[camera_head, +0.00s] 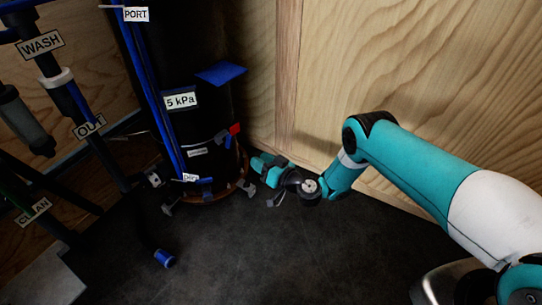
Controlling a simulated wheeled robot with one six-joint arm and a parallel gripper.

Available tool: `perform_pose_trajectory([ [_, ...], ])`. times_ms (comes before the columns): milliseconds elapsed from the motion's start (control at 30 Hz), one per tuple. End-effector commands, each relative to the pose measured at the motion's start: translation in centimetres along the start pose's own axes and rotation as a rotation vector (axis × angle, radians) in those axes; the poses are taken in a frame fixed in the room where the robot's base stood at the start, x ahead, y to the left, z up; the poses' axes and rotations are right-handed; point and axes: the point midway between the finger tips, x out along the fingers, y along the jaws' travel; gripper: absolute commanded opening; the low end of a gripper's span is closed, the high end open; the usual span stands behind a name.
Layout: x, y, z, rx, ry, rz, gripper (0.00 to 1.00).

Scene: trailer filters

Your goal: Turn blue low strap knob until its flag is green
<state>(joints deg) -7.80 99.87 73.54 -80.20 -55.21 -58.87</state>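A tall black cylinder tank (203,120) stands left of centre, with a small strap label (197,152) too small to read for certain. A red flag (235,129) sticks out at the tank's right edge above my gripper. A small blue part (228,142) shows just below the flag; I cannot tell if it is the strap knob. My gripper (262,169) is low, just right of the tank, with its teal fingers pointing towards it. It looks apart from the flag. The gap between the fingers is too small to judge.
A wooden wall (400,60) stands close behind my arm. A blue plate (221,73) juts from the tank above the flag. Metal feet surround the tank's base. A blue-ended hose (164,258) lies on the dark floor (300,260), which is otherwise clear in front.

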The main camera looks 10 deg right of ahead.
Motion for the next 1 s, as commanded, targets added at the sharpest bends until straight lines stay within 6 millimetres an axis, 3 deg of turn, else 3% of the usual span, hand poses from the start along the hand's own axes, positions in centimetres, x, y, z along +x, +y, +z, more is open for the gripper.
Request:
perform_pose_trajectory([
  [67, -0.7, -0.4, -0.8, 0.002, 0.0, 0.002, 0.38],
  [433, -3.3, -0.2, -0.4, 0.001, 0.0, 0.002, 0.38],
  [1000, -3.8, -0.1, 0.0, 0.0, 0.001, 0.0, 0.38],
])
